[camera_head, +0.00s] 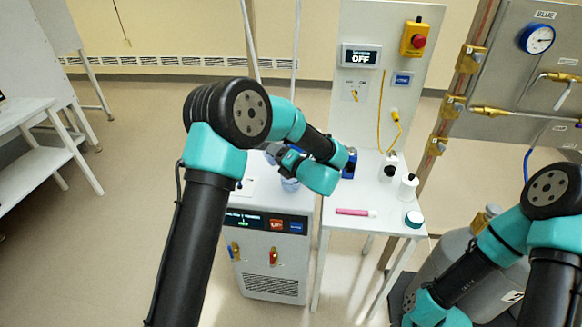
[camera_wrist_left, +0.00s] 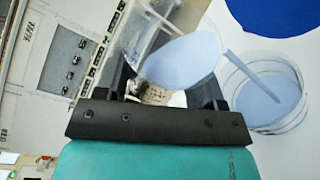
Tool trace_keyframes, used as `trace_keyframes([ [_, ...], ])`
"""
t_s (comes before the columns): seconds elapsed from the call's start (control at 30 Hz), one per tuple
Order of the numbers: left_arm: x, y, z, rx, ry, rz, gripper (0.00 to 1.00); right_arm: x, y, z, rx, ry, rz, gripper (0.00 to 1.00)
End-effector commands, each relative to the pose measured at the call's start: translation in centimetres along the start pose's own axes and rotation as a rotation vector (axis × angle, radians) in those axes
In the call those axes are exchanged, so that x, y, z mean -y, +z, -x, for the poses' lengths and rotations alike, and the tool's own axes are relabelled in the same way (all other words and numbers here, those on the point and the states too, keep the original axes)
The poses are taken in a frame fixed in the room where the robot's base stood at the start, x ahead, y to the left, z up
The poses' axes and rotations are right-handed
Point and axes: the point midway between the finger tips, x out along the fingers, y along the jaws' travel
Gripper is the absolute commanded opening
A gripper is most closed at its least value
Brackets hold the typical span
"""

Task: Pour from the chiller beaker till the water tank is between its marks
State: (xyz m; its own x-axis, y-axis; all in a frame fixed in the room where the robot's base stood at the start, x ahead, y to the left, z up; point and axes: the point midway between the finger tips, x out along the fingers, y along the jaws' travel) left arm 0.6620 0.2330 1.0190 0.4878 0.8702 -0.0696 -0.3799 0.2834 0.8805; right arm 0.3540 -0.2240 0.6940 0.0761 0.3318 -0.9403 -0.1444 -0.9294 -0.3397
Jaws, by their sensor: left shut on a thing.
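My left gripper (camera_wrist_left: 168,90) is shut on a clear beaker (camera_wrist_left: 130,40), seen close up in the left wrist view. The beaker is tilted and holds pale blue liquid. A pale blue streak runs from its lip to the round clear water tank (camera_wrist_left: 236,82) at the right, which has pale blue liquid inside. The level marks cannot be read. In the head view my left gripper (camera_head: 287,160) is over the chiller top, small and partly hidden by my arm. My right arm is at the lower right; its fingers are not visible.
The chiller (camera_head: 268,262) has a display and two valves on its front. The white side table (camera_head: 350,195) beside it carries a pink marker (camera_head: 356,212), small bottles (camera_head: 408,186) and a round jar (camera_head: 414,219). A blue disc (camera_wrist_left: 275,12) is near the tank.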

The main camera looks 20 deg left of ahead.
Motion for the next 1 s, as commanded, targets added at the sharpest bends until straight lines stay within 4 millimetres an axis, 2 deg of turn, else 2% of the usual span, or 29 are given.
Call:
trace_keyframes([
  [1.0,0.20,-0.06,0.01,0.007,0.019,-0.045,0.36,0.00,0.00,0.00,0.000,0.000,0.000,0.43],
])
